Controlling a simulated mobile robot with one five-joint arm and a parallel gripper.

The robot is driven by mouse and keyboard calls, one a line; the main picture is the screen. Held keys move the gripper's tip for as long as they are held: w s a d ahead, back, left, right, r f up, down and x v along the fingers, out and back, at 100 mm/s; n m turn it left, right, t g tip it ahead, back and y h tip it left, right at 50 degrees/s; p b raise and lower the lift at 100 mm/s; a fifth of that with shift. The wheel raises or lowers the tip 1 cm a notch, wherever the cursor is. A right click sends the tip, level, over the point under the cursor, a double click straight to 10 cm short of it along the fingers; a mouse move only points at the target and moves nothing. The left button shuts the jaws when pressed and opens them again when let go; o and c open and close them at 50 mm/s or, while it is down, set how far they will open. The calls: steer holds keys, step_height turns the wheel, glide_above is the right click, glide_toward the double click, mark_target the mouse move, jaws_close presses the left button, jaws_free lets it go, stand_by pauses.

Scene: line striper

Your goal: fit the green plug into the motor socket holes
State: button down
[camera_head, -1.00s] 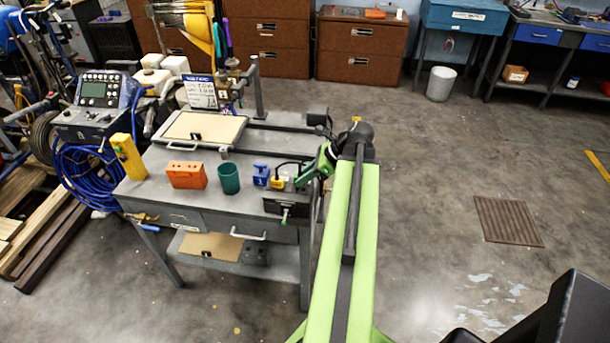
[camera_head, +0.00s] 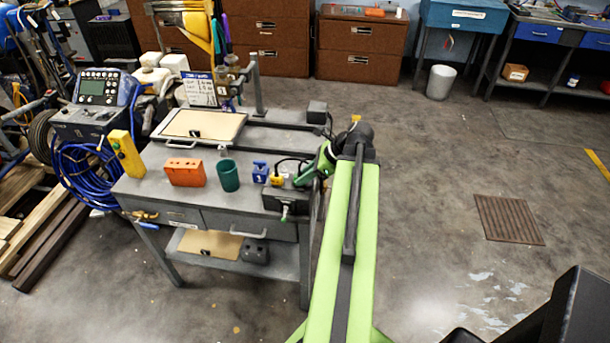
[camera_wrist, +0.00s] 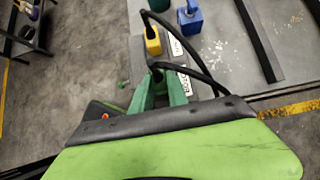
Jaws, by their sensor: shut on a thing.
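My gripper (camera_head: 318,168) is at the right end of the workbench, over the black box on the front corner. It is shut on the green plug (camera_wrist: 165,95), whose black cable (camera_wrist: 195,75) arches away from its top. In the wrist view the plug is right beside a white label reading MOTOR (camera_wrist: 185,80). The gripper and plug hide the socket holes, so I cannot tell whether the plug is above them or in them.
A green cup (camera_head: 228,175) and an orange block (camera_head: 185,172) stand left on the bench. A clipboard-like tan board (camera_head: 205,124) lies behind. The bench's right edge is close to my arm; the floor to the right is clear.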

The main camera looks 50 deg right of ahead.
steer(key=shift+f+b, duration=0.6)
stand_by(0.3)
steer(key=c, duration=1.2)
jaws_free()
steer(key=o, duration=0.3)
steer(key=shift+s, duration=0.1)
steer(key=p+v, duration=0.5)
steer(key=v, duration=0.2)
